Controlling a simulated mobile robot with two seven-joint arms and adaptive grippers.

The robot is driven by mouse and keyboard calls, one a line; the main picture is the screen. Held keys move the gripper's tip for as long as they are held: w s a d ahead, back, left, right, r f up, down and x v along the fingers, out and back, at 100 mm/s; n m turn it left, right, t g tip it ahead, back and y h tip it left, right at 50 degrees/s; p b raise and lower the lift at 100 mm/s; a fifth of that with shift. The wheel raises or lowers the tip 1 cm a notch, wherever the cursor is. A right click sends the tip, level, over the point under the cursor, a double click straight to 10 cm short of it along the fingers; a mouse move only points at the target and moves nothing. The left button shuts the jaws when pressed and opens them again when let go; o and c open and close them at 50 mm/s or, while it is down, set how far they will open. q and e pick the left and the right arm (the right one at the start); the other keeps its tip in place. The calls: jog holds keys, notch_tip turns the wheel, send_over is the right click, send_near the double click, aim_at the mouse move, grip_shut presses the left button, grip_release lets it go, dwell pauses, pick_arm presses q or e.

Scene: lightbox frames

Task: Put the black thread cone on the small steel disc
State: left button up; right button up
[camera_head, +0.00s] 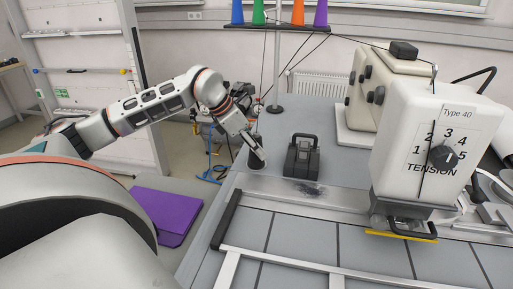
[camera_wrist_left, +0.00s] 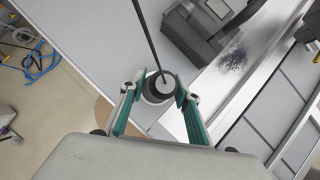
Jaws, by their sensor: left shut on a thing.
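In the left wrist view the gripper (camera_wrist_left: 161,85) has one teal finger on each side of the black thread cone (camera_wrist_left: 159,77), seen from above with a pale round top. It is shut on the cone. A pale rim shows below the cone there; I cannot tell whether it is the small steel disc or whether the cone touches it. My right gripper is not in view.
A dark handled device (camera_head: 302,156) stands just right of the gripper. A white machine marked "TENSION" (camera_head: 423,140) stands further right. Blue (camera_head: 238,12), green (camera_head: 258,12), orange (camera_head: 298,12) and purple (camera_head: 320,12) cones stand on a rack behind. Dark threads run overhead.

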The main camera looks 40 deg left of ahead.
pick_arm(q)
jog(key=o, duration=1.2)
jog(key=b+v, duration=0.1)
jog(key=v, duration=1.1)
jog(key=shift+s, duration=0.1)
